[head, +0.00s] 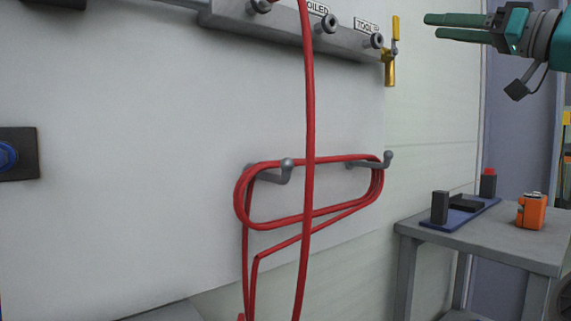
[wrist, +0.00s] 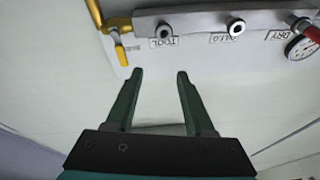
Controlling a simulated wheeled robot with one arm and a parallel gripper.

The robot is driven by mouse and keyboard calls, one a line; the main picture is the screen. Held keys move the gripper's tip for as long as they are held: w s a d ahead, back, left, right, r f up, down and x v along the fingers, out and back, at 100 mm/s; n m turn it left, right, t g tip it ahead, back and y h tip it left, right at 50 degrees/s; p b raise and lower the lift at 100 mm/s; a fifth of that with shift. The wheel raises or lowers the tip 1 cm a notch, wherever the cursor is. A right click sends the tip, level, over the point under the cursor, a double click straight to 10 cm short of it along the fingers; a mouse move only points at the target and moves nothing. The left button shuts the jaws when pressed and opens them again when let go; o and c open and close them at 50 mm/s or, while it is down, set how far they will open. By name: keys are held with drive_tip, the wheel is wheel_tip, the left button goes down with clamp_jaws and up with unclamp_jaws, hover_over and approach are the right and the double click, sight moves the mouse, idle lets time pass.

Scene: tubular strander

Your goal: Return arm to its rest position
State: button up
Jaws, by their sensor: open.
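My gripper (head: 432,27) is at the top right of the head view, with its two green fingers pointing left toward the wall panel. In the wrist view, the fingers of my gripper (wrist: 160,75) are apart with nothing between them. The gripper is clear of the brass valve (head: 390,68), which shows to its left in the head view. The teal wrist (head: 515,28) leads off the right edge, and the rest of my arm is out of view.
A red hose (head: 308,120) hangs down the panel, with coils over two hooks (head: 287,165). A grey manifold (head: 290,30) with labelled ports runs along the top. A grey table (head: 500,240) at right holds a blue tray (head: 440,224) and an orange item (head: 531,211). A gauge (wrist: 302,47) shows in the wrist view.

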drive_tip(key=w+a+f+m+g+h, duration=0.1)
drive_tip(key=w+a+f+m+g, duration=0.35)
drive_tip(key=a+f, duration=0.8)
drive_tip(key=s+a+f+g+h, duration=0.2)
drive_tip(key=a+f+g, duration=0.15)
drive_tip(key=f, duration=0.65)
drive_tip(key=s+a+f+g+h, duration=0.15)
drive_tip(key=a+f, duration=0.35)
drive_tip(key=f, duration=0.6)
drive_tip(key=s+f+g+h, duration=0.2)
drive_tip(key=s+f, duration=0.5)
drive_tip(key=f, duration=0.4)
drive_tip(key=s+f+g+h, duration=0.3)
drive_tip(key=s+f, duration=0.4)
drive_tip(key=f, duration=0.3)
drive_tip(key=s+d+f+g+h, duration=0.2)
drive_tip(key=s+d+f, duration=0.2)
drive_tip(key=s+f, duration=0.3)
drive_tip(key=s+d+f+m+g+h, duration=0.1)
drive_tip(key=s+d+f, duration=0.3)
drive_tip(key=s+f, duration=0.4)
drive_tip(key=s+g+h, duration=0.1)
drive_tip(key=s, duration=0.2)
drive_tip(key=shift+d, duration=0.4)
drive_tip(key=shift+m, duration=0.25)
